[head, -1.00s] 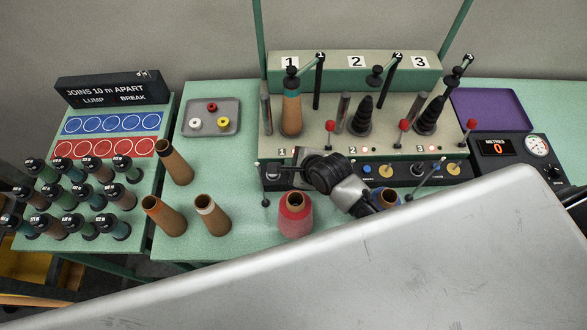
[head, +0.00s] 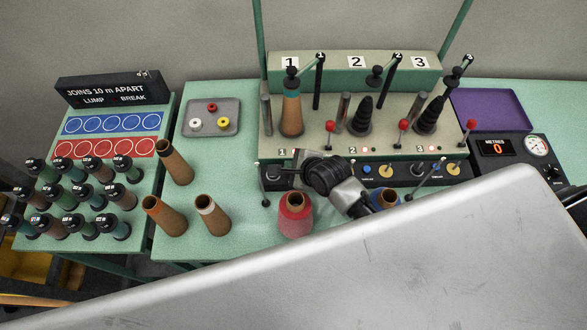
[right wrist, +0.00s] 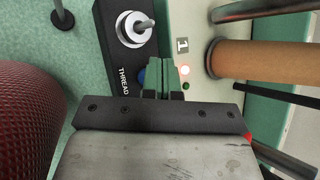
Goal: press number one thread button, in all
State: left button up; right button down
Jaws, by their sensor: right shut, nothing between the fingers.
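In the right wrist view, a blue button (right wrist: 141,77) sits beside the word THREAD on a black panel (right wrist: 112,45) at station 1. My right gripper (right wrist: 160,66) is shut and empty, its green fingertips right beside the button and partly covering it. I cannot tell whether they touch it. In the head view my right gripper (head: 306,158) is over the station 1 end of the control panel (head: 273,180) and hides that button. My left gripper is not in view.
A lit red lamp (right wrist: 184,70) and a green one are close to the fingers. A brown cone (head: 291,112) stands at station 1. A red cone (head: 295,214) stands in front of the panel.

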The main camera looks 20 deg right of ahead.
jog(key=shift+f, duration=0.45)
dwell(0.7)
jog(key=shift+r, duration=0.1)
jog(key=shift+r+p, duration=0.7)
jog(key=shift+r, duration=0.1)
jog(key=shift+r, duration=2.5)
jog(key=shift+d, duration=0.1)
